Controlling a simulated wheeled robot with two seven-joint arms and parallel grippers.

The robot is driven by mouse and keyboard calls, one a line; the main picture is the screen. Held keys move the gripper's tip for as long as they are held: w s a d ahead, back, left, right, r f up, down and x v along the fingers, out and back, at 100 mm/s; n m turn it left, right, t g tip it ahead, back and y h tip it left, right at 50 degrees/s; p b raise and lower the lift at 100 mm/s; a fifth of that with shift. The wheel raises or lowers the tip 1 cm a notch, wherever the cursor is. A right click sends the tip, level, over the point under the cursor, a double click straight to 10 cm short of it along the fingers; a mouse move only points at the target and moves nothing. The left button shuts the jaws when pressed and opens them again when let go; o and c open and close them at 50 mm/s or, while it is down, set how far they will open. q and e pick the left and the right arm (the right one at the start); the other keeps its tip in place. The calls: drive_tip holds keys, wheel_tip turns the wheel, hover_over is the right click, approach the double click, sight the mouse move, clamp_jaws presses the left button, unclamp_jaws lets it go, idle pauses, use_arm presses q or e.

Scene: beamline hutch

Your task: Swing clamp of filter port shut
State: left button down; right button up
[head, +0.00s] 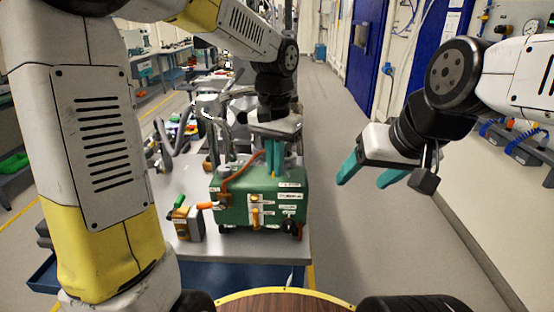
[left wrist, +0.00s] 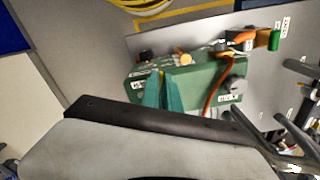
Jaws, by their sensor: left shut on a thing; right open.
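A green box-shaped unit (head: 235,207) with white labels stands on a grey bench. It also shows in the left wrist view (left wrist: 203,82). My left gripper (head: 272,165) points down at the top of this unit, its teal fingers close together. The fingers also show in the left wrist view (left wrist: 163,92), at the top edge of the unit. The filter port and its clamp are hard to make out there; the fingers hide what is between them. My right gripper (head: 368,175) is open and empty, in the air to the right of the unit.
An orange cable (head: 237,176) runs over the unit. Metal pipes (head: 213,135) rise behind it. The floor (head: 375,245) on the right is clear.

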use_arm(q)
drive_tip(key=shift+a, duration=0.1)
idle(0.5)
drive_tip(key=shift+w+a+m, duration=0.35)
drive_tip(key=shift+a+m, duration=0.2)
drive_tip(key=shift+m, duration=0.15)
drive_tip(key=shift+w+a+m, duration=0.35)
drive_tip(key=shift+a+m, duration=0.15)
drive_tip(key=shift+m, duration=0.2)
drive_tip(key=w+a+m, duration=0.1)
drive_tip(key=m, duration=0.1)
drive_tip(key=shift+w+a+m, duration=0.3)
drive_tip(key=shift+a, duration=0.05)
drive_tip(key=w+m, duration=0.1)
drive_tip(key=w+a+m, duration=0.1)
drive_tip(key=m, duration=0.1)
drive_tip(key=shift+w+a, duration=0.15)
drive_tip(key=shift+a, duration=0.1)
drive_tip(key=shift+w+a+m, duration=0.3)
drive_tip(key=shift+w+m, duration=0.45)
drive_tip(key=shift+m, duration=0.15)
drive_tip(key=c, duration=1.6)
unclamp_jaws()
